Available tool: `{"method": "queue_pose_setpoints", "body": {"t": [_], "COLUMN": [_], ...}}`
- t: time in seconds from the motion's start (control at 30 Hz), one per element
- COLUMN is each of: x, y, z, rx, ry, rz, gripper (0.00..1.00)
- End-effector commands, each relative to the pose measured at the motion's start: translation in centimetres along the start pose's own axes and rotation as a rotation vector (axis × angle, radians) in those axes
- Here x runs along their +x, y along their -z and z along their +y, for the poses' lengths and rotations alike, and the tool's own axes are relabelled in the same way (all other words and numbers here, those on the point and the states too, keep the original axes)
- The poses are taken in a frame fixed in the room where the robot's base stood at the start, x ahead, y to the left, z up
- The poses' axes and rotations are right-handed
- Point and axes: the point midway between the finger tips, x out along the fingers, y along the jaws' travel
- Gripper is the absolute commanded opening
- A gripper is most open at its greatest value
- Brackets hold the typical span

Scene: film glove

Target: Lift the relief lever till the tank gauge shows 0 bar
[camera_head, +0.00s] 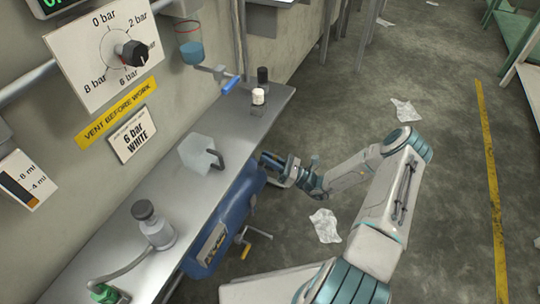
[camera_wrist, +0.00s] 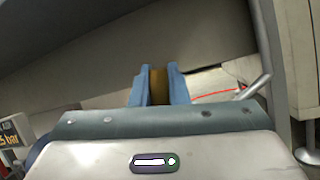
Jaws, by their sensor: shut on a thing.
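The blue tank (camera_head: 226,222) hangs under the front of the bench. My gripper (camera_head: 268,161) is at its far end, just below the bench edge. In the wrist view, my blue fingers (camera_wrist: 159,90) are shut on a brownish-yellow piece (camera_wrist: 159,85), which looks like the relief lever. In the head view, my gripper hides this piece. A pale surface with a red line (camera_wrist: 215,93) shows right of the fingers; I cannot tell if it is the tank gauge.
The grey bench (camera_head: 115,245) holds a bottle (camera_head: 153,226), a clear sheet with a dark handle (camera_head: 200,154) and small containers. A yellow handle (camera_head: 258,233) sticks out below the tank. The floor to the right is mostly clear.

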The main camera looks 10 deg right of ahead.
Motion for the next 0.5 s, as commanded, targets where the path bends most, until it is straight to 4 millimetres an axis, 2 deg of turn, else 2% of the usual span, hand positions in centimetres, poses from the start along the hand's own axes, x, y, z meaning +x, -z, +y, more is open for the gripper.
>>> {"method": "queue_pose_setpoints", "body": {"t": [0.23, 0.5], "x": [0.0, -0.02], "y": [0.28, 0.41], "z": [0.56, 0.77], "rx": [-0.112, -0.164], "ry": [-0.047, -0.068], "rz": [0.03, 0.042], "gripper": [0.0, 0.0]}}
